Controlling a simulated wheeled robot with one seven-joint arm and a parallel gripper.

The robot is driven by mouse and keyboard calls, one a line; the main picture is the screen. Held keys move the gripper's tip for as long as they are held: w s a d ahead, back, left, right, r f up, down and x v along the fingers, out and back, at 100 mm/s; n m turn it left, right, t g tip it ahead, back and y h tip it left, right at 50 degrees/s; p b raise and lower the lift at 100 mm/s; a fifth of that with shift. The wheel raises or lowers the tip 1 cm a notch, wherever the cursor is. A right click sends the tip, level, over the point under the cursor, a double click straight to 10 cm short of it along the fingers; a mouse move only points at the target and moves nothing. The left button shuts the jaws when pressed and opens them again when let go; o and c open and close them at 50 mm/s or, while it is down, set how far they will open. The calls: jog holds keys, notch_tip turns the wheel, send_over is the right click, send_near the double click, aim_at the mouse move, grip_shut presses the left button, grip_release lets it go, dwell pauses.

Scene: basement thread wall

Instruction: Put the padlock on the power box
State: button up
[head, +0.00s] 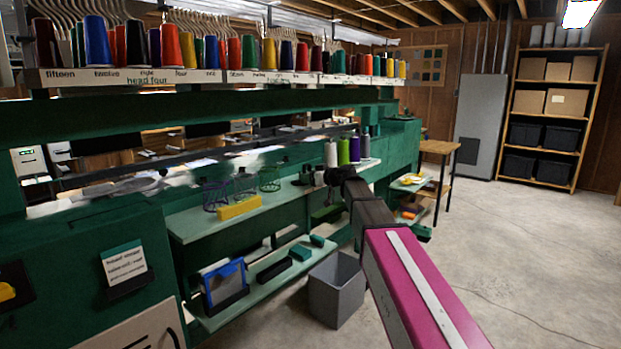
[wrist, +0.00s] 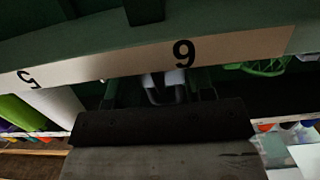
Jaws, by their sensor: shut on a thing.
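My gripper (wrist: 163,92) is shut on a small light-grey thing with a U-shaped part, which looks like the padlock (wrist: 165,86); my gripper's dark body hides much of it. In the head view, my arm reaches forward to the green shelf, and the padlock cannot be made out there. A tall grey metal cabinet (head: 480,125) with pipes rising above it stands at the back wall. It looks like the power box, but I cannot be sure. It is well apart from my gripper, across the room to the right.
A green machine with shelves (head: 225,228) fills the left, with thread cones (head: 343,152) near my arm's end. A grey bin (head: 336,290) stands on the floor left of my arm. A wooden table (head: 438,150) and shelving (head: 553,118) stand behind. The concrete floor at right is clear.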

jog(key=shift+f, duration=0.55)
jog(key=o, duration=1)
jog(key=shift+s, duration=0.1)
jog(key=shift+f, duration=0.1)
jog(key=shift+s, duration=0.15)
jog(key=shift+a+r, duration=0.1)
jog(key=shift+r, duration=0.3)
jog(key=v, duration=1.2)
jog(key=shift+w+r, duration=0.25)
jog(key=shift+r, duration=0.15)
